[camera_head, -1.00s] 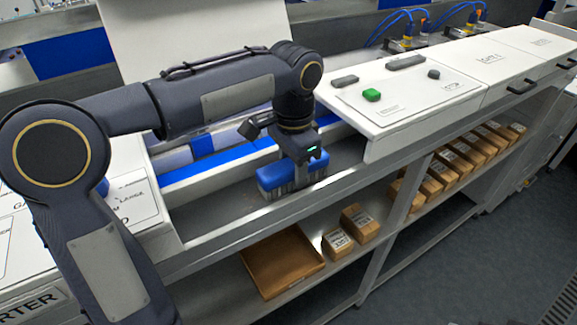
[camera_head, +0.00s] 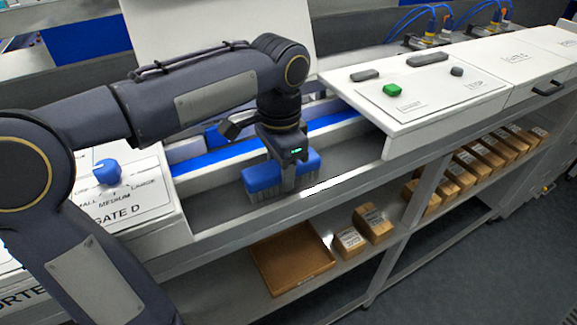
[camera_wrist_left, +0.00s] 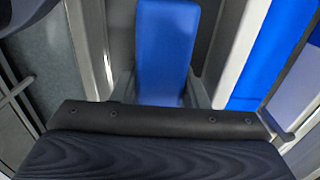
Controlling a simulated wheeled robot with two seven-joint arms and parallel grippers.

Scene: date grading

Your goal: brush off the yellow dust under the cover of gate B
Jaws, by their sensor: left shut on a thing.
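My left gripper (camera_head: 287,180) is shut on a blue block-shaped brush (camera_head: 263,177) with grey bristles pointing down. The brush is in the grey channel of the opened section, close to its front edge; whether the bristles touch the floor cannot be told. In the left wrist view the brush's blue top (camera_wrist_left: 165,45) shows between the fingers. A raised white cover (camera_head: 215,35) stands behind my left arm. No yellow dust can be made out; the arm and brush hide part of the channel. No gate B label is legible. My right gripper is not in view.
A white panel (camera_head: 425,100) with a green button (camera_head: 393,90) borders the channel on the right. A white cover marked GATE D (camera_head: 120,222), with a blue knob (camera_head: 107,172), borders it on the left. A brown tray (camera_head: 290,262) and several boxes (camera_head: 374,222) occupy the shelf below.

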